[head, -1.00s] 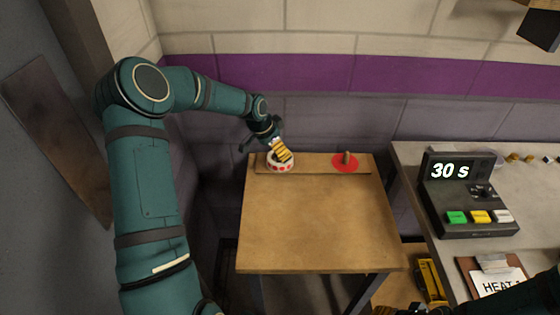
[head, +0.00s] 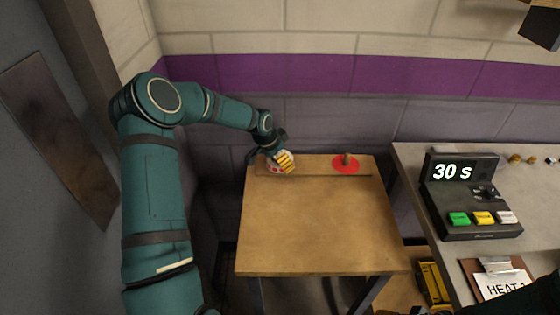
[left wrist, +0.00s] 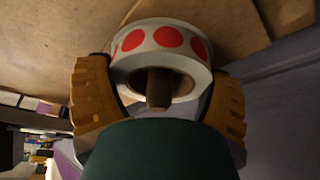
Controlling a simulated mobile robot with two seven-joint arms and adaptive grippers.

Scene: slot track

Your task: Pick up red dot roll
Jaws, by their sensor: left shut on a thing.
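The red dot roll (left wrist: 163,40) is a white ring with large red dots. In the left wrist view it sits between the two yellow-padded fingers of my left gripper (left wrist: 158,90), which is shut on it. A brown peg (left wrist: 158,88) shows through the roll's hole. In the head view the roll (head: 275,168) is at the back left of the wooden table (head: 315,225), partly hidden by my left gripper (head: 284,161). I cannot tell whether the roll is clear of the strip under it. My right gripper is not clearly visible.
A red disc (head: 345,168) with a short brown peg (head: 346,159) is on the back strip to the right. A timer box (head: 470,195) reading 30 s and a clipboard (head: 497,278) lie on the right-hand counter. The table's middle and front are clear.

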